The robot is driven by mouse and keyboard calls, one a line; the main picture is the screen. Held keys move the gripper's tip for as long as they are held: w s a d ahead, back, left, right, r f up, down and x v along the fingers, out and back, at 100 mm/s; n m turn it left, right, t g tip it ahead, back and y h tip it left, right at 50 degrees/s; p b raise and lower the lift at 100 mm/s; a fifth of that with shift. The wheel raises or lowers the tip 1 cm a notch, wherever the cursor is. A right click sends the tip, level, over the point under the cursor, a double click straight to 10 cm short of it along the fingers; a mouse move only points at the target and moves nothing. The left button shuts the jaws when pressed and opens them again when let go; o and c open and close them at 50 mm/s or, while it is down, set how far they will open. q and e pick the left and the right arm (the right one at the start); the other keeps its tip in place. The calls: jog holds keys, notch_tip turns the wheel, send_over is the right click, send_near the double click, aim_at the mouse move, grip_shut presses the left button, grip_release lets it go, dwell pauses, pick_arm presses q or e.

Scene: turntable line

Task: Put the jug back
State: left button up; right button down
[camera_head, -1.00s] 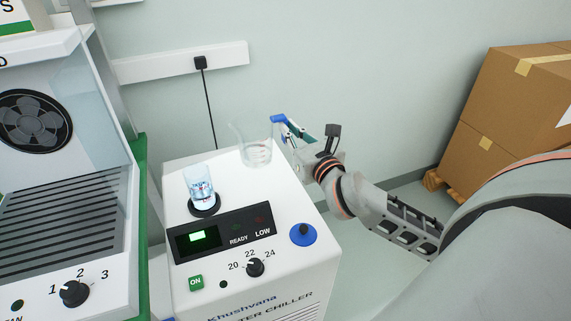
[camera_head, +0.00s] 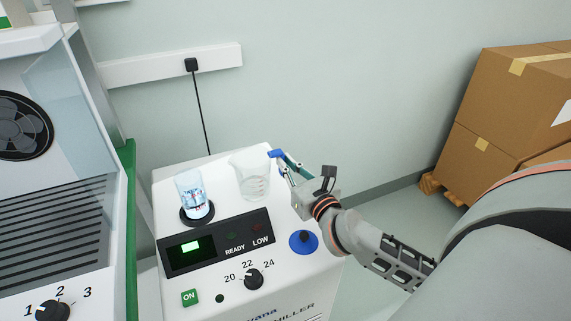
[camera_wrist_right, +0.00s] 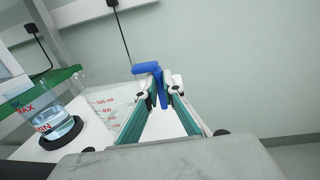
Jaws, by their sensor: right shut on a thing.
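The clear graduated jug (camera_head: 251,180) is over the top of the white water chiller (camera_head: 222,181), to the right of the level glass. It looks about upright. I cannot tell whether its base touches the top. In the right wrist view the jug's wall (camera_wrist_right: 104,108) shows red volume marks. My right gripper (camera_head: 281,161) is shut on the jug's blue handle (camera_wrist_right: 148,69), which shows between the fingertips in the right wrist view. The clear level glass (camera_head: 191,190), marked MAX and MIN, holds bluish water and stands on a black ring. My left gripper is out of view.
A blue round cap with a black knob (camera_head: 304,241) sits on the chiller's right front. The control panel (camera_head: 213,247) has a lit green display. A fan cabinet (camera_head: 55,200) stands at the left. Cardboard boxes (camera_head: 480,130) stand on a pallet at the right.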

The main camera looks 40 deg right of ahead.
jog(key=shift+f, duration=0.1)
jog(key=c, duration=2.2)
grip_release()
jog(key=s, duration=0.3)
jog(key=s+a, duration=0.1)
jog(key=s, duration=0.7)
jog(key=shift+a, duration=0.35)
jog(key=shift+s+a, duration=0.1)
jog(key=shift+s, duration=0.35)
